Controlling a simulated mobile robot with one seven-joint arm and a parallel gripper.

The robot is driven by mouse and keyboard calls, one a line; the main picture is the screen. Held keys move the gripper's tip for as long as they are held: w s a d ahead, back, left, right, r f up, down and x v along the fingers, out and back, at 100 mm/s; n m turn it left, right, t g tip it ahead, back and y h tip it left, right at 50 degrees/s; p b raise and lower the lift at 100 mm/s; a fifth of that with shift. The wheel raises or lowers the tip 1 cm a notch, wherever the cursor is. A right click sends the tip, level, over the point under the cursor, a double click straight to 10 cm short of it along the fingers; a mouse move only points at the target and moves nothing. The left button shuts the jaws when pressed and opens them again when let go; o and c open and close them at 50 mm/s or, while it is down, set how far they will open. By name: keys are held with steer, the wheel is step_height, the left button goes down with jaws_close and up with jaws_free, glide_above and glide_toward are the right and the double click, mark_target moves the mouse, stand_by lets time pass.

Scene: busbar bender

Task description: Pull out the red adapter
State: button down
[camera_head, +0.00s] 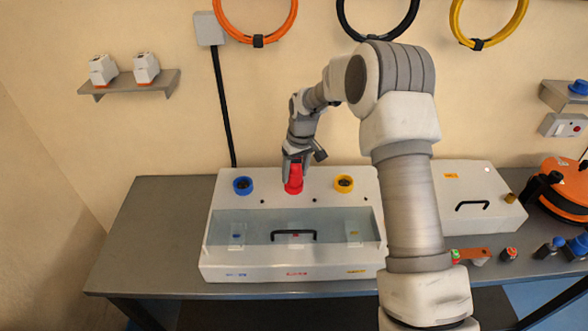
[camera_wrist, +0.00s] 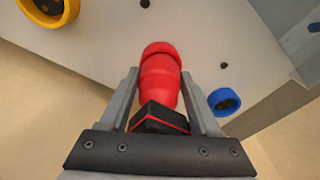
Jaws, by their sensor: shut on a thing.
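The red adapter (camera_head: 293,182) stands on the top of the white machine (camera_head: 218,262), between a blue ring socket (camera_head: 243,186) and a yellow ring socket (camera_head: 343,183). My gripper (camera_head: 293,160) is above the adapter, with its fingers on either side of it. In the wrist view the adapter (camera_wrist: 160,80) is between the fingers of my gripper (camera_wrist: 164,100), with a black part (camera_wrist: 160,118) at its near end. The far end of the adapter meets the white surface. I cannot tell how deep it sits, as its socket is hidden.
A clear cover with a black handle (camera_head: 293,235) is at the machine's front. A white case (camera_head: 465,190) stands to the right. Several small connectors (camera_head: 510,254) and an orange-black device (camera_head: 565,190) are on the right of the table. The table's left end (camera_head: 150,220) is clear.

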mark_target(296, 161)
steer(key=shift+r+p, duration=0.45)
steer(key=shift+r, duration=1)
steer(key=shift+r+p, duration=1.3)
steer(key=shift+r, duration=1.25)
steer(key=shift+f, duration=0.1)
